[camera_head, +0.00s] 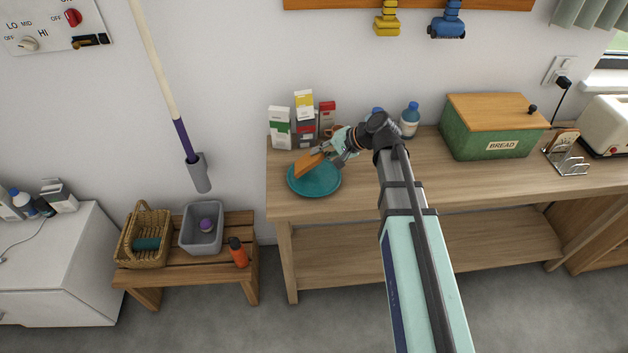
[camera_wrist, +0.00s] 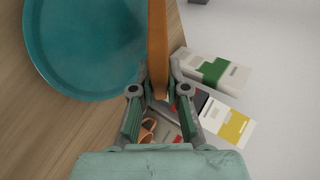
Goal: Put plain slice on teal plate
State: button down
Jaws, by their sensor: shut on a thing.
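The plain slice (camera_head: 307,164) is orange-brown and tilted, held over the teal plate (camera_head: 328,186) on the left end of the wooden counter. My gripper (camera_head: 327,151) is shut on the slice, at the plate's back right side. In the wrist view the slice (camera_wrist: 157,45) shows edge-on between the fingers of my gripper (camera_wrist: 160,95), with the plate (camera_wrist: 80,45) to its left. I cannot tell whether the slice's lower edge touches the plate.
Several cartons (camera_head: 304,120) stand just behind the plate, close to my gripper. Blue-capped bottles (camera_head: 410,120) stand to the right. A green bread box (camera_head: 490,138) and a toast rack (camera_head: 568,163) holding another slice (camera_head: 562,143) are farther right. The counter before the bread box is clear.

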jog(key=shift+f, duration=0.4)
jog(key=c, duration=1.3)
grip_release()
jog(key=shift+r, duration=0.1)
jog(key=shift+p+v, duration=1.6)
jog(key=shift+v, duration=2.35)
